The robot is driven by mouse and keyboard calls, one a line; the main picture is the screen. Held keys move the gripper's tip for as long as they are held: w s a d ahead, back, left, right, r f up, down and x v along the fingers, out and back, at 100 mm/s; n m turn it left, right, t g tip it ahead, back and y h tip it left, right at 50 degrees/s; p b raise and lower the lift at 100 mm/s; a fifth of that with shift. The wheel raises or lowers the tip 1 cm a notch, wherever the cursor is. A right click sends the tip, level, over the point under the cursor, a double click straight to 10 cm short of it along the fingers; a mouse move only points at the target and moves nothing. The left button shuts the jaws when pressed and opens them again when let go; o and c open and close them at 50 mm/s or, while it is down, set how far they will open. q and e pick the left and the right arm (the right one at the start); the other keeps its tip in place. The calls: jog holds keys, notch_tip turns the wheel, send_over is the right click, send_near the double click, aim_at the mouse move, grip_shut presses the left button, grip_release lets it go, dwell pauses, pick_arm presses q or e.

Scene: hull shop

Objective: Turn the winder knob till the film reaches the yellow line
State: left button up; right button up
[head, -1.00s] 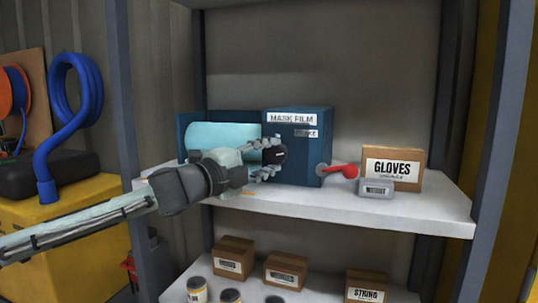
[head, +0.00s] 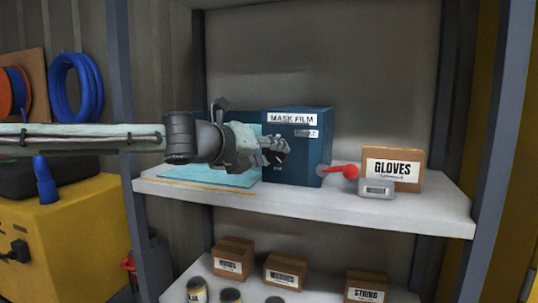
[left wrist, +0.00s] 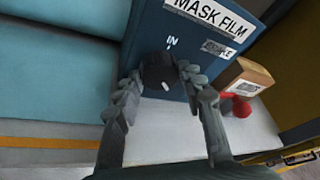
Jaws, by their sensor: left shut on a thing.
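The dark winder knob (head: 282,154) is on the front of the blue mask film box (head: 296,170). It also shows in the left wrist view (left wrist: 158,72), below the word IN, with a pale mark on its face. My left gripper (head: 273,151) is shut on the knob, one finger on each side (left wrist: 158,88). The light blue film (head: 215,178) lies out on the shelf left of the box. The yellow line (left wrist: 50,143) runs along the shelf in front of it; a narrow strip seems to show between them. My arm hides most of the roll. My right gripper is out of view.
A red crank handle (head: 340,170) sticks out at the box's right side. A grey labelled block (head: 376,188) and a gloves carton (head: 393,168) stand further right. Small cartons and jars are on the lower shelf. Posts (head: 145,120) flank the shelf.

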pick_arm(q)
jog(key=m+y, duration=0.2)
jog(key=m, duration=0.1)
jog(key=shift+d+r+m, duration=0.15)
jog(key=shift+r+m, duration=0.05)
jog(key=shift+m, duration=0.1)
jog(key=shift+y, duration=0.3)
dwell(0.3)
jog(key=o, duration=1.2)
jog(key=shift+c, duration=0.2)
jog(key=v, duration=1.2)
jog(key=shift+f, duration=0.2)
jog(key=shift+s, duration=0.1)
